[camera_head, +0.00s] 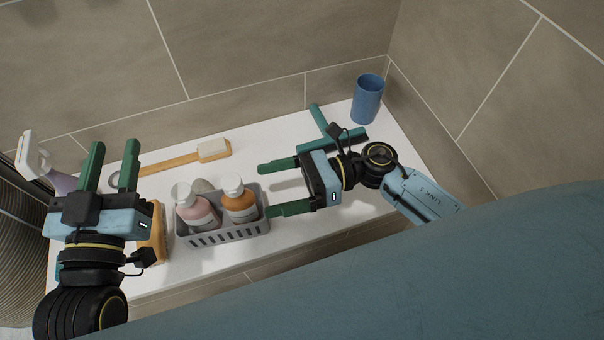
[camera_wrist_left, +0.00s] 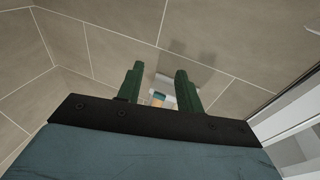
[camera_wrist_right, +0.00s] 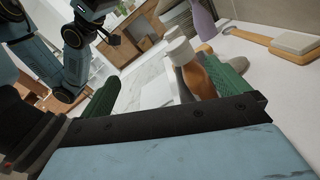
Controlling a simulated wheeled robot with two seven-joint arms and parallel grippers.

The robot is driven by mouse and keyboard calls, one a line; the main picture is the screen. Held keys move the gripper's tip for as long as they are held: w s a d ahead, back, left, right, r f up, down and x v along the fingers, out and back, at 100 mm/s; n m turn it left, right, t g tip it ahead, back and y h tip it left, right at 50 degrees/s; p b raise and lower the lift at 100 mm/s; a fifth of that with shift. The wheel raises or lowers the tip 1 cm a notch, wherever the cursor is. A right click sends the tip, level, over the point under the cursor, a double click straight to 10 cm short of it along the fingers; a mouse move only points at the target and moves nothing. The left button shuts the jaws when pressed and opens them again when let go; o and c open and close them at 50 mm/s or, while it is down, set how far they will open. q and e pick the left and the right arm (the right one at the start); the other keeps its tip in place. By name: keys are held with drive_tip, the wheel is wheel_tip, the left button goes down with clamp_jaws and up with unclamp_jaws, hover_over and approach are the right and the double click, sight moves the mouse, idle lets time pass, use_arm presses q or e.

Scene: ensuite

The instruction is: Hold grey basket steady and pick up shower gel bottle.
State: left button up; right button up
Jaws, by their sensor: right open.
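The grey basket (camera_head: 232,233) stands on the white ledge and holds a pink bottle (camera_head: 197,212) and an orange bottle (camera_head: 240,204), both white-capped and upright. A greyish rounded item (camera_head: 203,187) shows behind them. I cannot tell which bottle is the shower gel. My right gripper (camera_head: 264,189) is open and empty, its fingers pointing left near the basket's right end. In the right wrist view the orange bottle (camera_wrist_right: 192,82) appears between the fingers, with no clear contact. My left gripper (camera_head: 114,146) is open and empty, left of the basket and apart from it.
A wooden long-handled brush (camera_head: 180,158) lies behind the basket. A teal squeegee (camera_head: 328,128) and a blue cup (camera_head: 367,100) are at the right. A purple spray bottle (camera_head: 62,182) stands at the far left. An orange-tan item (camera_head: 153,235) lies left of the basket. Tiled walls (camera_head: 250,50) enclose the ledge.

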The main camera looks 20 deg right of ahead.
sight(248, 209)
use_arm(q)
wheel_tip(248, 209, down, 4)
drive_tip(key=g+y+p, duration=0.1)
drive_tip(key=g, duration=0.2)
use_arm(e)
drive_tip(key=w+d+f+n+h, duration=0.2)
drive_tip(key=d+f+n+h, duration=0.35)
drive_tip(key=f, duration=0.25)
drive_tip(key=shift+m+y, duration=0.55)
drive_tip(key=b+x, duration=0.1)
drive_tip(key=x, duration=0.5)
drive_tip(key=shift+w+a+b, duration=0.1)
drive_tip(key=shift+w+b, duration=0.05)
drive_tip(key=shift+b, duration=0.15)
drive_tip(key=b+x, duration=0.1)
drive_tip(key=x, duration=0.4)
drive_tip(key=shift+a+f+b, duration=0.1)
drive_tip(key=shift+a+b, duration=0.2)
use_arm(q)
wheel_tip(248, 209, up, 11)
drive_tip(key=s+t+h, duration=0.2)
drive_tip(key=t, duration=0.6)
drive_tip(key=shift+s+d+h, duration=0.3)
drive_tip(key=shift+s+h, duration=0.05)
drive_tip(key=shift+h, duration=0.05)
use_arm(e)
drive_tip(key=shift+a+f, duration=0.2)
drive_tip(key=shift+a, duration=0.4)
